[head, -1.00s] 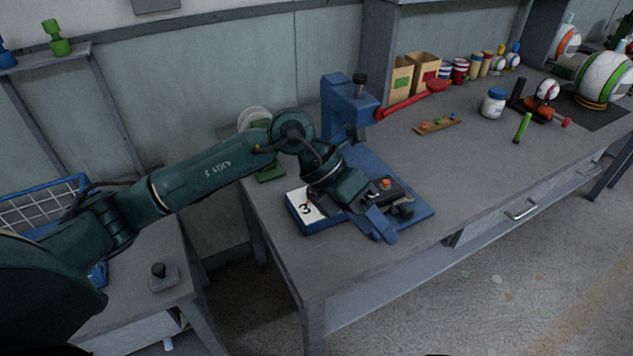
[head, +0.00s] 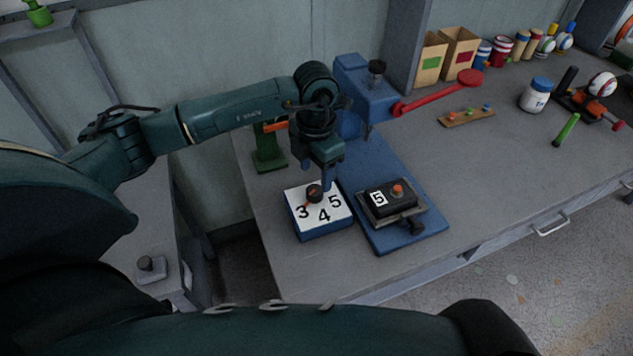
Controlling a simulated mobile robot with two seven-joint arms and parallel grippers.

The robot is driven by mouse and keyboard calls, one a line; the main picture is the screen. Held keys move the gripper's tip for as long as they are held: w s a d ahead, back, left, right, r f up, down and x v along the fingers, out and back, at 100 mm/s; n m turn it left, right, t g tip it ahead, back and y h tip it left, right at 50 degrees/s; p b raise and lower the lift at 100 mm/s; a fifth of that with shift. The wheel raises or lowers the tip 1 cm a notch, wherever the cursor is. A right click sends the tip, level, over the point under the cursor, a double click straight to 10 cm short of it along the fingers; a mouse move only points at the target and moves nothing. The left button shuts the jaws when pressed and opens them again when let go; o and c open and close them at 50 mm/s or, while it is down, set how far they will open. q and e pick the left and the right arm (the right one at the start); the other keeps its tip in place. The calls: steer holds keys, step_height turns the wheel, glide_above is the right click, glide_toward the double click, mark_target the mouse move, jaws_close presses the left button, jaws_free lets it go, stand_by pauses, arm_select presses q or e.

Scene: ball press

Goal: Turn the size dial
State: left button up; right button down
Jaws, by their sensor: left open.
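The size dial is a black knob (head: 315,192) with an orange pointer, on a white plate (head: 337,214) marked 3, 4 and 5 on a blue box. The orange pointer seems to lean toward the 3. My left gripper (head: 319,180) points down right over the knob, its fingers open. I cannot tell whether the fingers are around the knob or just above it. The blue press (head: 400,228) stands to the right with a red lever (head: 440,92). A dark block (head: 398,202) on its base shows a 5. My right gripper is out of view.
A green stand (head: 268,155) is behind the dial box. A wooden strip with coloured pegs (head: 467,117), a white jar (head: 535,95) and cardboard boxes (head: 431,60) stand farther right. The bench front near the dial is clear.

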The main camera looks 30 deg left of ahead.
mark_target(316, 189)
arm_select(q)
steer(key=shift+f, duration=2.75)
steer(key=shift+c, duration=0.4)
steer(key=c, duration=0.9)
